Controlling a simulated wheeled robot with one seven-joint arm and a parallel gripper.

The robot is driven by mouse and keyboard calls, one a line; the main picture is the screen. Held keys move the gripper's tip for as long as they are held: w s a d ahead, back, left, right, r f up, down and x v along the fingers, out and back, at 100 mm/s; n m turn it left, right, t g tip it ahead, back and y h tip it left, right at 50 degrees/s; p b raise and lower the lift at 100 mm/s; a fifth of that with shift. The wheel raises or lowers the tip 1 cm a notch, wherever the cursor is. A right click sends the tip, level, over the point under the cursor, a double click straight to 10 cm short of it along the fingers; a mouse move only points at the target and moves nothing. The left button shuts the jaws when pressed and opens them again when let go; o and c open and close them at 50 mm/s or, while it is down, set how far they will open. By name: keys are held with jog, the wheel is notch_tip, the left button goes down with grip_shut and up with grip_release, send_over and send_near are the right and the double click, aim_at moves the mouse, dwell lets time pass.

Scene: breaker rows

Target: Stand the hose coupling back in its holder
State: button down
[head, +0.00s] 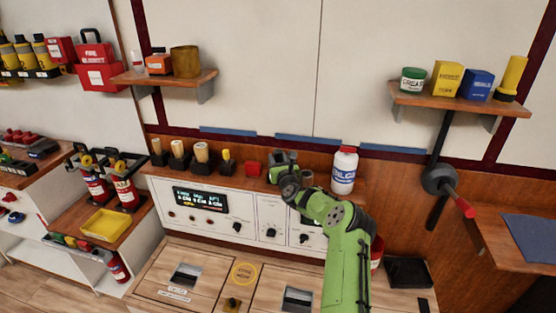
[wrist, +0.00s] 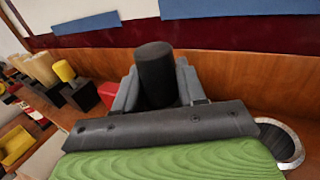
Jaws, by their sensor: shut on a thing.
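My gripper (head: 284,162) is at the back shelf, between a red block and the white jar. In the wrist view its grey fingers (wrist: 156,88) are shut on a dark, smooth cylinder, which I take to be the hose coupling (wrist: 156,70). The coupling points up between the fingers, and its lower part is hidden by my gripper. In the wrist view a round, metal-rimmed dark opening (wrist: 282,142) shows at the lower right; I cannot tell whether it is the holder. In the head view my arm hides part of the shelf there.
Several black blocks with tan-topped pieces (head: 178,154) and one with a yellow piece (head: 226,160) stand left on the shelf. The red block (head: 253,169) is just left of my gripper. The white jar (head: 344,170) stands close on the right. A control panel (head: 240,213) lies below.

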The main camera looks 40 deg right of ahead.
jog(key=shift+f+b, duration=0.65)
jog(key=shift+f, duration=0.25)
jog(key=c, duration=0.6)
grip_release()
jog(key=shift+o, duration=0.2)
jog(key=v, duration=1.5)
jog(key=shift+s+a, duration=0.15)
jog(key=shift+s, duration=0.2)
